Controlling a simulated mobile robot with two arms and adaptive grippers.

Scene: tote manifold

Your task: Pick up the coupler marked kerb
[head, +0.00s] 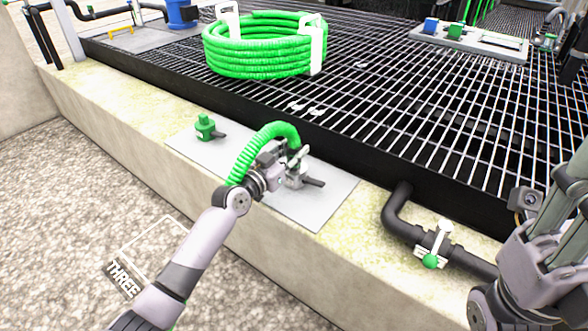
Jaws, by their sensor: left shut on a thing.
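A grey metal coupler (297,172) with a dark lever stands on the pale plate (318,210) on the concrete kerb. A green ribbed hose (262,137) arches from beside my left wrist to its top. My left gripper (284,165) is at the coupler, shut on it as far as I can see; the fingers partly hide the contact. A green fitting (205,127) with a dark lever stands on the same plate to the left. I cannot read the word kerb on anything. My right arm is at the right edge, its fingertips not clearly shown.
A green hose coil (262,45) lies on the metal grating (370,100) behind the kerb. A black pipe with a green-ended white valve handle (436,245) lies to the right. A tray with blue and green blocks (465,45) is at the back right. THREE is painted on the ground.

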